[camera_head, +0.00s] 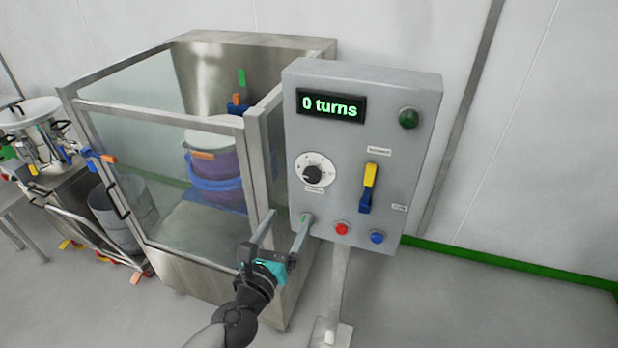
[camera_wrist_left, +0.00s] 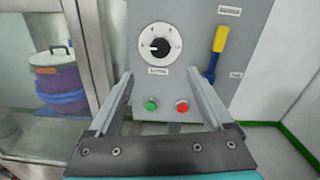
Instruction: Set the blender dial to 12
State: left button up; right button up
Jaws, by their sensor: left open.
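The blender dial (camera_head: 313,172) is a black knob on a white scale plate, on the left of a grey control box (camera_head: 370,90). The box's display (camera_head: 331,105) reads "0 turns". In the left wrist view the dial (camera_wrist_left: 159,45) is at upper middle, its pointer turned to the left; the scale numbers are too small to read. My left gripper (camera_head: 287,222) is open and empty, below the dial and apart from it. Its two fingers also show in the left wrist view (camera_wrist_left: 160,90), spread below the dial. My right gripper is not in view.
The box also bears a green lamp (camera_head: 408,117), a yellow and blue lever (camera_head: 368,187), a red button (camera_head: 342,228) and a blue button (camera_head: 377,237). A glass-walled enclosure (camera_head: 160,110) holding a purple drum (camera_head: 215,165) stands close on the left. Floor at right is clear.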

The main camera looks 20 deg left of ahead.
aim_at(311, 178)
pick_arm(q)
jog(key=w, duration=1.2)
jog(key=shift+d, duration=0.2)
jog(key=shift+w+b, duration=0.3)
jog(key=shift+w, duration=0.45)
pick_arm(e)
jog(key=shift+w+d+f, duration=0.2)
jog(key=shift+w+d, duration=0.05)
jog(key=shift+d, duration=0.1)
pick_arm(q)
jog(key=shift+c, duration=0.2)
grip_shut()
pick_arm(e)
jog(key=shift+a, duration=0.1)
